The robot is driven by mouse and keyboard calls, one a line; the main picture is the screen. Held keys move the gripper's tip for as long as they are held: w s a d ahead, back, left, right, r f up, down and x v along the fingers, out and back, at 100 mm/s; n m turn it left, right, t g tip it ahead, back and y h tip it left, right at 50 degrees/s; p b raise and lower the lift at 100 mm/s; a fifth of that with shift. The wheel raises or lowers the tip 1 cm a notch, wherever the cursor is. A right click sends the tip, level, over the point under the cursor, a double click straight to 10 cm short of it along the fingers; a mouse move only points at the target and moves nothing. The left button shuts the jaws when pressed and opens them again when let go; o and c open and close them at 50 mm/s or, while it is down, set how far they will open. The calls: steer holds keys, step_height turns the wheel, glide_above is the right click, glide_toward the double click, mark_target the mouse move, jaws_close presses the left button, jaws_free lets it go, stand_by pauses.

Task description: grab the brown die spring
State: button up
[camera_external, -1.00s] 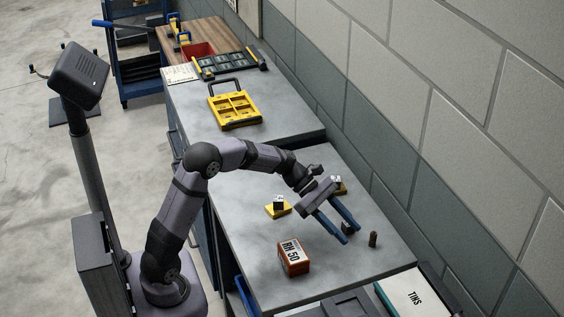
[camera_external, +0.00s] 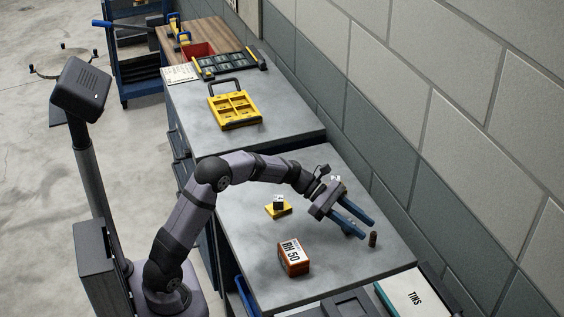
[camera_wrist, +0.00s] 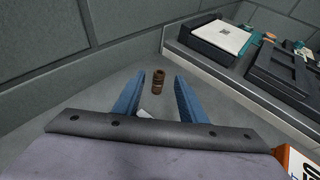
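The brown die spring (camera_external: 373,239) stands upright near the right front part of the grey worktop (camera_external: 385,268). It also shows in the wrist view (camera_wrist: 158,80), ahead of the fingertips and between their lines. My gripper (camera_external: 366,228) has two blue fingers, which are apart with nothing between them. In the wrist view my gripper (camera_wrist: 155,82) is open too. The fingertips are close to the spring in the external view, but I cannot tell their exact height or distance from it.
An orange box marked RH 50 (camera_external: 293,258) stands left of the spring. A yellow block with a dark and white piece (camera_external: 278,208) lies behind it. The block wall (camera_external: 440,190) runs along the right. A white TIKS box (camera_external: 412,297) is beyond the front right edge.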

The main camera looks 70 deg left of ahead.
mark_target(374, 233)
steer(key=shift+p+x, duration=0.35)
steer(key=shift+x, duration=2.25)
steer(key=shift+a, duration=0.1)
jaws_close()
